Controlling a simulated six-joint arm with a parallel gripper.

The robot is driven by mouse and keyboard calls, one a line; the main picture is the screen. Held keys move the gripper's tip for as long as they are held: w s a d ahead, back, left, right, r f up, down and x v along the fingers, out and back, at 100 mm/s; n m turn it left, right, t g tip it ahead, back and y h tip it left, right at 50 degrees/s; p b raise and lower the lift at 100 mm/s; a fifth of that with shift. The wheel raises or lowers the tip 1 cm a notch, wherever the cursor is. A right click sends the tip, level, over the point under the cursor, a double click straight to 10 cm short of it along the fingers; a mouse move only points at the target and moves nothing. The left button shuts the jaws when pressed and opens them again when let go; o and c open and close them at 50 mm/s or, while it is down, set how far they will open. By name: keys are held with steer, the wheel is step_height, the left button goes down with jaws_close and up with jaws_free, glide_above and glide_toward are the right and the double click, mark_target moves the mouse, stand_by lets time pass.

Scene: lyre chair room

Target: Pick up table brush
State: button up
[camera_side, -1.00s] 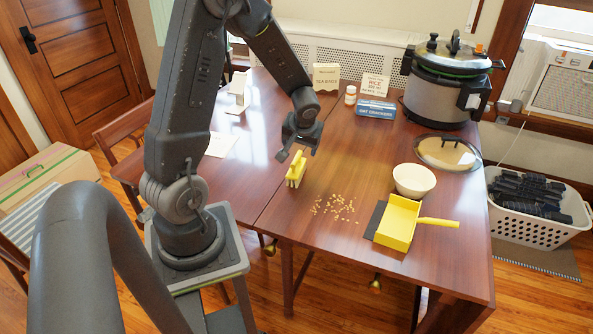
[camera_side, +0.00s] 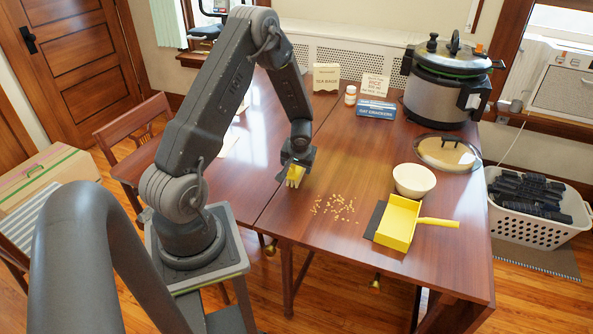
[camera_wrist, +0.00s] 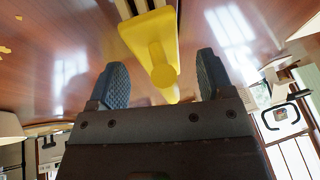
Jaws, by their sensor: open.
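The yellow table brush (camera_side: 294,176) stands on the wooden table, bristles down, left of some scattered crumbs (camera_side: 340,207). My gripper (camera_side: 297,162) is low over the brush and partly hides it in the side view. In the wrist view, the brush's yellow handle (camera_wrist: 160,50) lies between the two open fingers of my gripper (camera_wrist: 160,85), with gaps visible on both sides. The side view does not show clearly how far the fingers reach down beside the handle.
A yellow dustpan (camera_side: 399,222) lies to the right, beside a white bowl (camera_side: 414,181). The table around the brush is mostly clear.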

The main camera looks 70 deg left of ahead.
steer(key=shift+w+a+f, duration=0.1)
steer(key=shift+a+f, duration=0.15)
steer(key=shift+f, duration=0.25)
steer(key=c, duration=1.1)
steer(key=shift+o, duration=0.2)
